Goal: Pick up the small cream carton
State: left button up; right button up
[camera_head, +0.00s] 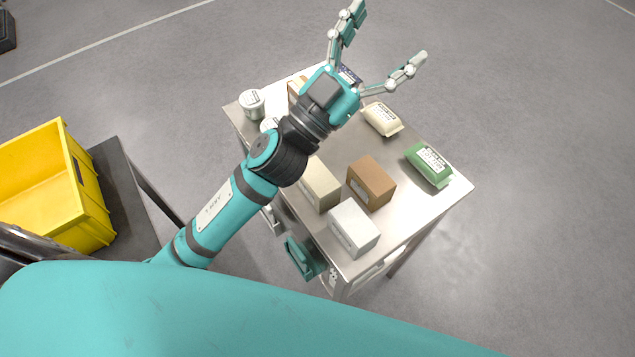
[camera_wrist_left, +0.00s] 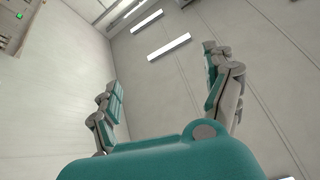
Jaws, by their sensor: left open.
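The small cream carton (camera_head: 319,187) stands on the metal table, partly hidden by my left arm. A brown carton is on its right and a white carton is nearer to me. My left gripper (camera_head: 388,36) is open and empty, raised above the far side of the table, beyond the cream carton and well apart from it. In the left wrist view, its two fingers (camera_wrist_left: 164,85) are spread, with only walls and ceiling lamps behind them. My right gripper is not in view.
The metal table (camera_head: 425,207) also bears the brown carton (camera_head: 371,184), the white carton (camera_head: 353,228), a cream pouch (camera_head: 382,118), a green pouch (camera_head: 429,165) and a white tub (camera_head: 252,103). A yellow crate (camera_head: 92,205) stands left on a dark stand. A teal object (camera_head: 303,257) is at the table's near side.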

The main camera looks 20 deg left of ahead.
pick_arm(q)
jog(key=s+d+r+m+g+h, duration=0.3)
jog(key=s+d+m+g+h, duration=0.55)
jog(key=m+g, duration=0.65)
jog(key=m+g+y+p, duration=0.1)
jog(key=g+y+p, duration=0.3)
jog(key=y, duration=1.8)
send_over(318, 176)
jog(key=b, duration=0.1)
jog(key=shift+g, duration=0.5)
notch_tip(318, 176, down, 31)
jog(key=shift+w+d+r, duration=0.1)
jog(key=shift+w+r, duration=0.05)
jog(key=shift+f, duration=0.25)
jog(key=f+p, duration=0.2)
jog(key=f, duration=0.2)
jog(key=shift+s, duration=0.2)
jog(key=shift+f, duration=0.7)
jog(key=shift+w, duration=0.1)
jog(key=c, duration=1.4)
notch_tip(318, 176, up, 10)
jog(key=b, duration=0.2)
jog(key=shift+b, duration=0.3)
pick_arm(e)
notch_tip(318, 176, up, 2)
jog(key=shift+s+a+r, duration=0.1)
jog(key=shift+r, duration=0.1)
